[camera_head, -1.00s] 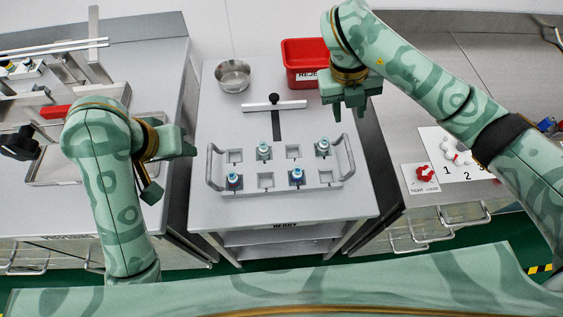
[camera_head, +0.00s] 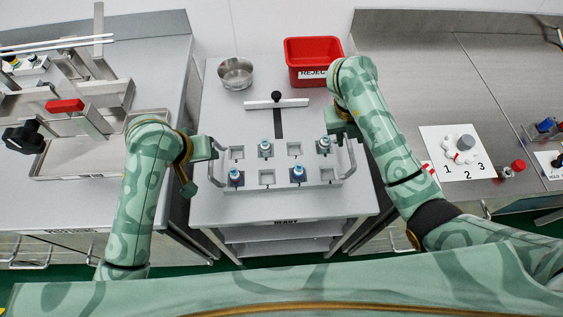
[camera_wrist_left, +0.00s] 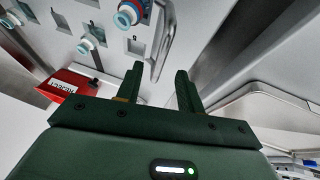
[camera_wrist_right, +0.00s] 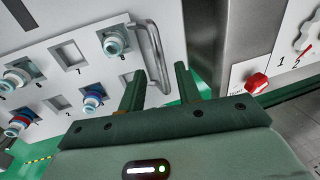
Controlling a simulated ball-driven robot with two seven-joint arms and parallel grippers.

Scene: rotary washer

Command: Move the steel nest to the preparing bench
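The steel nest (camera_head: 281,178) is a grey block with square pockets and a looped handle at each end. It stands on the middle table (camera_head: 240,212), labelled READY, and holds several blue- or teal-capped vials. My left gripper (camera_head: 212,150) is by its left handle (camera_head: 212,168). In the left wrist view my left gripper (camera_wrist_left: 160,78) has its fingers apart, with the handle (camera_wrist_left: 164,45) just beyond them. My right gripper (camera_head: 346,134) is over the right handle (camera_head: 349,160). In the right wrist view the handle (camera_wrist_right: 152,55) lies between and ahead of the open fingers (camera_wrist_right: 158,80).
A steel bowl (camera_head: 235,73), a T-shaped tool (camera_head: 277,105) and a red REJECT bin (camera_head: 313,60) stand behind the nest. The left bench (camera_head: 95,200) carries a metal fixture. The right bench (camera_head: 420,60) has a numbered card (camera_head: 458,170) and small parts.

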